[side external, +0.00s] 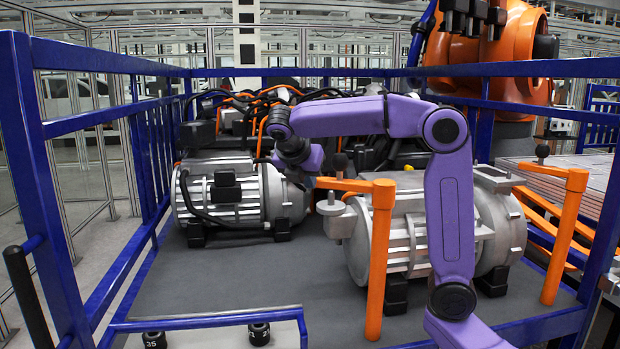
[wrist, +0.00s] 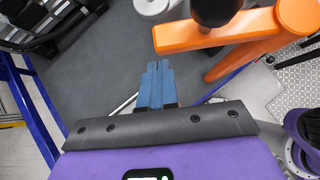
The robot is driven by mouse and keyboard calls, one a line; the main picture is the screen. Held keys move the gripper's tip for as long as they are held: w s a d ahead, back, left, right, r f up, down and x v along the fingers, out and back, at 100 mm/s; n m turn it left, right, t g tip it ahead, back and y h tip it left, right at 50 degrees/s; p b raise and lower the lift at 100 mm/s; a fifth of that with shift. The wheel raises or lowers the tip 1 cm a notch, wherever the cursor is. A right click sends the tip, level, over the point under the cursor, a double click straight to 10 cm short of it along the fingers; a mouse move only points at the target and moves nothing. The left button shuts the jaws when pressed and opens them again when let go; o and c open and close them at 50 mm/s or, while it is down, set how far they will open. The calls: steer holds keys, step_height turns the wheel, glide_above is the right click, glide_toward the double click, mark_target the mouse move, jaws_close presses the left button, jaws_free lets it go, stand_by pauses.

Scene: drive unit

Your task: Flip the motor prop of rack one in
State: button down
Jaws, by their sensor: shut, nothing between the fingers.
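Two orange motor props stand at the front motor. The left prop (side external: 380,250) is an upright post with a level arm pointing left and a black knob at its end. The right prop (side external: 565,240) has the same form, its arm also pointing left. No marking shows which belongs to rack one. My gripper (side external: 298,158) is just left of the left prop's knob; its fingertips are hard to see there. In the wrist view my gripper's blue fingers (wrist: 157,66) are together and empty. A prop's orange arm (wrist: 215,32) and black knob lie right of them, apart.
A silver motor (side external: 430,230) lies behind the left prop, another motor (side external: 235,195) at back left. Blue rails (side external: 35,170) frame the rack. Dark cables lie over the back motors. Grey floor (side external: 250,275) is clear in front of the back left motor.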

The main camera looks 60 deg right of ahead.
steer(key=shift+w+d, duration=0.15)
steer(key=shift+d, duration=0.3)
steer(key=shift+d, duration=0.1)
steer(key=w+d+m+g, duration=0.2)
steer(key=d+m+g, duration=0.35)
steer(key=d, duration=0.75)
steer(key=s+d+m+g+y, duration=0.1)
steer(key=s+d+m, duration=0.3)
steer(key=s+d, duration=0.4)
steer(key=shift+s+d+g, duration=0.2)
steer(key=shift+d+g, duration=0.15)
steer(key=shift+d, duration=0.85)
steer(key=v, duration=1.2)
